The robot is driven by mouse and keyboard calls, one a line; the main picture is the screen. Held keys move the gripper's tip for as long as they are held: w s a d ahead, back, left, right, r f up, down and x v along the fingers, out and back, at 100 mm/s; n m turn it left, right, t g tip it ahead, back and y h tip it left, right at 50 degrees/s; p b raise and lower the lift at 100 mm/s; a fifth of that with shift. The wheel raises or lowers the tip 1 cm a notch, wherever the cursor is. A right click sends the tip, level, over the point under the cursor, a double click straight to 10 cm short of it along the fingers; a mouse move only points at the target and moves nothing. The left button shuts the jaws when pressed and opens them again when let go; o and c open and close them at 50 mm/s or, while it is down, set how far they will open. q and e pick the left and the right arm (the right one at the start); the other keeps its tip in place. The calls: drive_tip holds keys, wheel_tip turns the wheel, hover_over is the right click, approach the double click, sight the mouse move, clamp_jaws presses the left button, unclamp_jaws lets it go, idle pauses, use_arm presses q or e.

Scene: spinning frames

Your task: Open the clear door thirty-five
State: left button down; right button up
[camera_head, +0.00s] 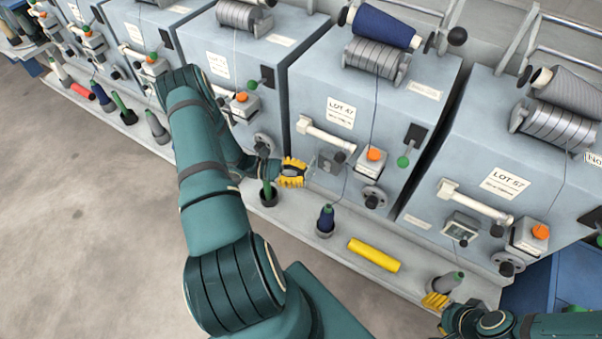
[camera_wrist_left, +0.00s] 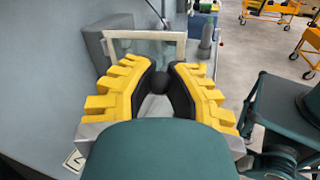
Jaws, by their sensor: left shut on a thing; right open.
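My left gripper (camera_head: 303,172) is at the front of the machine labelled LOT 47 (camera_head: 341,112). In the left wrist view its yellow fingers (camera_wrist_left: 158,82) are shut on a small black knob (camera_wrist_left: 158,84). Just beyond the knob is a clear door (camera_wrist_left: 147,46), a see-through pane in a pale frame that stands out from a grey box (camera_wrist_left: 97,50). In the head view the pane shows faintly right of the fingertips. I cannot read the number thirty-five on it. My right gripper (camera_head: 437,301) is open and empty at the lower right, near a grey-green cone.
The LOT 47 machine carries a white bar handle (camera_head: 326,133), an orange button (camera_head: 375,154) and a handwheel (camera_head: 373,197). The LOT 57 machine (camera_head: 507,180) is to the right. Open floor lies left.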

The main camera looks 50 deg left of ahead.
use_arm(q)
drive_tip(key=c, duration=0.9)
unclamp_jaws()
drive_tip(key=shift+o, duration=0.2)
drive_tip(key=v, duration=1.2)
